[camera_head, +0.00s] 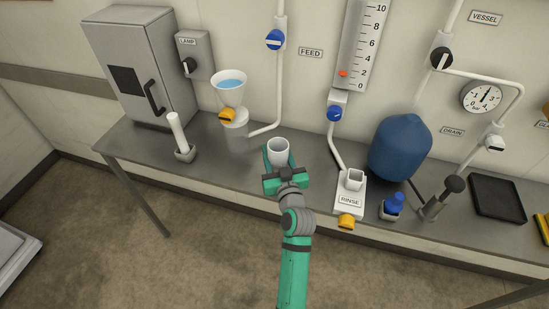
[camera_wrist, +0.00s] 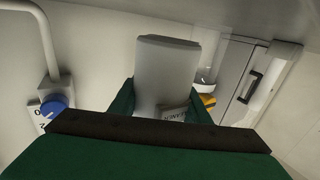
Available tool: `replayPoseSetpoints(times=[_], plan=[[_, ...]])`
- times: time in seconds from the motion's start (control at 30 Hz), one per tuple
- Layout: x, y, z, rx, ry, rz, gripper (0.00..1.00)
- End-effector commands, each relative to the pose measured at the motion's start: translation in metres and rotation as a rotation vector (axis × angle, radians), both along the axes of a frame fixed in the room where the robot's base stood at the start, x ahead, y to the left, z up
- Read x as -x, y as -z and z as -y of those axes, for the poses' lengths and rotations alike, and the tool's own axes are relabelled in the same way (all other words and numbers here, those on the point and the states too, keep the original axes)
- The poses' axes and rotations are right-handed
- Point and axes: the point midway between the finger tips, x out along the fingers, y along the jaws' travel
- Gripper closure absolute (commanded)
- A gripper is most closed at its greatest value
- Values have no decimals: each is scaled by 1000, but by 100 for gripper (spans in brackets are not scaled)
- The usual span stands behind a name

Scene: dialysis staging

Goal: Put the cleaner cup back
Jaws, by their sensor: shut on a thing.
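The white cup (camera_head: 278,146) is between the fingers of my green gripper (camera_head: 279,162), above or at the steel counter near its front edge. I cannot tell whether its base touches the counter. In the wrist view the cup (camera_wrist: 165,70) fills the space between the fingers (camera_wrist: 160,108). A partly hidden label (camera_wrist: 176,113), reading something like "CLEAN", shows low on the cup. My gripper is shut on the cup. In the head view the cup looks upright and its open top shows. Its lower part is hidden by my gripper.
Bare counter lies left of my gripper.

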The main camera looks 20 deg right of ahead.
Motion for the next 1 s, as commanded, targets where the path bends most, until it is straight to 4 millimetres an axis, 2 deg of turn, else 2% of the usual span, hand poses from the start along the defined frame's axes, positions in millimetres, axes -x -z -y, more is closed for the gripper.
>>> replayPoseSetpoints(times=[0.2, 0.67, 0.7, 0.73, 1.0], plan=[[0, 28, 2, -2, 4, -1, 87], [0, 34, 3, -1, 4, 0, 87], [0, 34, 3, -1, 4, 0, 48], [0, 34, 3, -1, 4, 0, 40], [0, 33, 3, 0, 4, 0, 38]])
